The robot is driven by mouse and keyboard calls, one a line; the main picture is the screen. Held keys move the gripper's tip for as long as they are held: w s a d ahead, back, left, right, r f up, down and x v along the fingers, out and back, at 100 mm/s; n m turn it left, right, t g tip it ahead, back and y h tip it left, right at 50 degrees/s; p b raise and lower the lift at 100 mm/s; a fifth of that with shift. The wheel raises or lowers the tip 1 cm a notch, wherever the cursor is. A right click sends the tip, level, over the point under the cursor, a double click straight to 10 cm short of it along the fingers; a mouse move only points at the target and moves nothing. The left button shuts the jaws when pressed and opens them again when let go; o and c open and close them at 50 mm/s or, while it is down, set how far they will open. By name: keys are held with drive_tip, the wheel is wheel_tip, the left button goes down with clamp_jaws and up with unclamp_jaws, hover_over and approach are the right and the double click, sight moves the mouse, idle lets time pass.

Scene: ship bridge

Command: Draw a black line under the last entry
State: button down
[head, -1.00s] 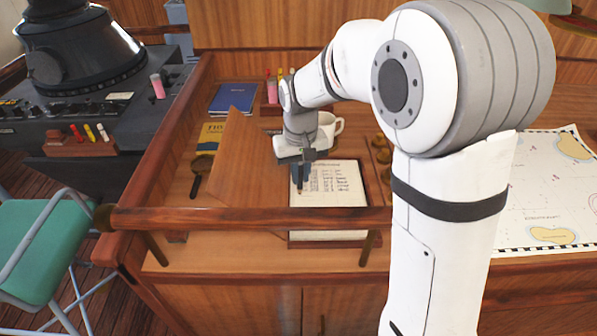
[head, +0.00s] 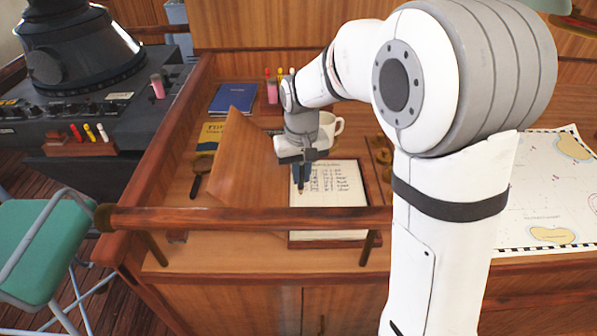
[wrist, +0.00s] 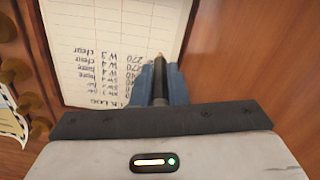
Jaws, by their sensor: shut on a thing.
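The open logbook page (head: 345,190) lies on the desk, with several handwritten rows in its upper part. In the wrist view the page (wrist: 115,22) appears upside down, its last written row reading about "270 W 3 clear". My gripper (head: 301,173) is shut on a dark pen, which also shows in the wrist view (wrist: 160,88) between the blue fingers. The pen points down at the page's left side, its tip near the start of the last row. I cannot tell whether the tip touches the paper. I see no drawn line under that row.
A brown cover or board (head: 250,165) stands tilted left of the page. A white mug (head: 328,128) stands behind the gripper. A wooden rail (head: 250,219) crosses in front.

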drive_tip(key=shift+d, duration=0.45)
drive_tip(key=shift+d, duration=0.2)
drive_tip(key=shift+d, duration=0.35)
drive_tip(key=shift+d, duration=0.2)
drive_tip(key=shift+d, duration=0.4)
drive_tip(key=shift+d, duration=0.15)
drive_tip(key=shift+d, duration=0.4)
drive_tip(key=shift+d, duration=0.15)
idle(0.4)
drive_tip(key=shift+d, duration=0.35)
